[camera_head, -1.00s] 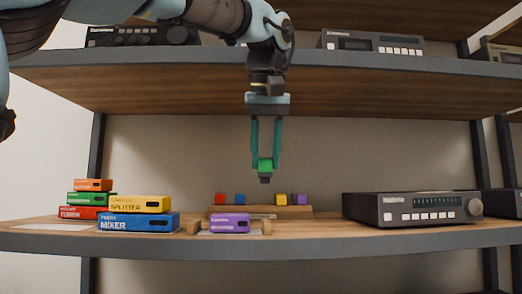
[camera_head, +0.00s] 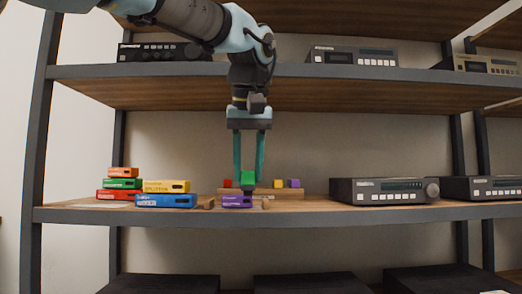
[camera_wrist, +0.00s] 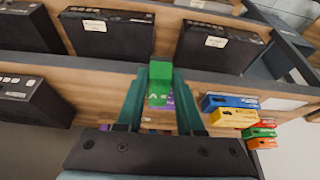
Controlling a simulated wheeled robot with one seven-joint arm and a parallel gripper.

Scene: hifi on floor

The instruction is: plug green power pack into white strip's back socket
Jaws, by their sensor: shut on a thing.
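My gripper (camera_head: 248,179) is shut on the green power pack (camera_head: 247,176), which hangs between the fingertips. The pack also shows in the wrist view (camera_wrist: 160,72), between my fingers (camera_wrist: 157,92). In the head view it appears just above the purple box (camera_head: 237,202) and in front of a long, low, light wooden strip (camera_head: 270,194) at the back of the shelf. Small red, blue, yellow and purple blocks stand along this strip. No strip reads clearly as white. The socket is not visible, and contact between pack and strip cannot be told.
Left of my gripper are a blue MIXER box (camera_head: 166,201), a yellow box (camera_head: 166,186) and stacked red, green and orange boxes (camera_head: 123,184). A black audio unit (camera_head: 384,191) stands to the right. The upper shelf (camera_head: 300,92) lies overhead behind my arm.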

